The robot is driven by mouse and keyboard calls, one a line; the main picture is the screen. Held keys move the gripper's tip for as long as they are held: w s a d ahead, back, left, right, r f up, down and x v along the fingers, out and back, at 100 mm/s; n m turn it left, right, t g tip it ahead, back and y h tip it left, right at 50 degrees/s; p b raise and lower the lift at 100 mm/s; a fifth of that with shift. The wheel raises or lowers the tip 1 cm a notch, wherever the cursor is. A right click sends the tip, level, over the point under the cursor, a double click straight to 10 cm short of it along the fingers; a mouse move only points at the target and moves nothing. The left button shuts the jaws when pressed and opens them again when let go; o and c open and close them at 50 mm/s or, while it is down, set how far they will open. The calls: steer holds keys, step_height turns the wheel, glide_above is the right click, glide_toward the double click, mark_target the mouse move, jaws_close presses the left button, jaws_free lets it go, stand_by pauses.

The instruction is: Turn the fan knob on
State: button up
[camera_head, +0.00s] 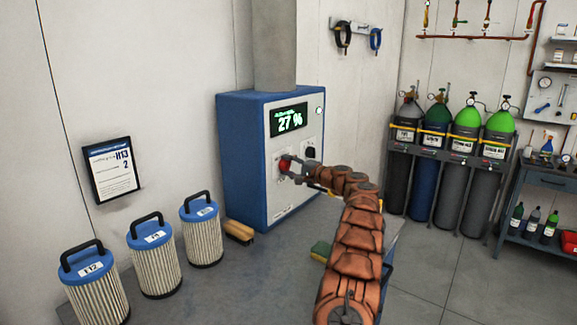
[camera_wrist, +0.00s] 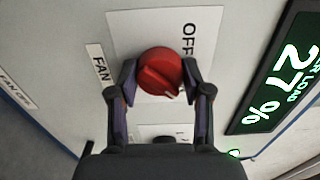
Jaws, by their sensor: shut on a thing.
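The fan knob (camera_wrist: 160,74) is red and round, on a white plate on the front of the blue and white extractor cabinet (camera_head: 241,165). In the wrist view the plate reads OFF beside the knob, and a FAN label (camera_wrist: 99,66) is to its left. My gripper (camera_wrist: 158,82) is shut on the knob, one finger on each side. In the head view my gripper (camera_head: 292,165) reaches the red knob (camera_head: 284,164) from the right and partly covers it. The knob's pointer position relative to all marks cannot be told.
The cabinet display (camera_head: 289,120) reads 27 %. Several blue-capped filters (camera_head: 152,257) stand at the lower left. A brush (camera_head: 239,232) lies by the cabinet's base. Gas cylinders (camera_head: 464,170) stand in a rack to the right. The floor (camera_head: 432,262) right of my arm is clear.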

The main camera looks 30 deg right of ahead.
stand_by(0.3)
steer(key=o, duration=1.2)
steer(key=shift+c, duration=0.2)
steer(key=shift+s+d+r, duration=0.1)
steer(key=shift+s+d, duration=0.15)
steer(key=shift+s, duration=0.35)
steer(key=v, duration=1)
steer(key=shift+s, duration=0.3)
steer(key=shift+d, duration=0.1)
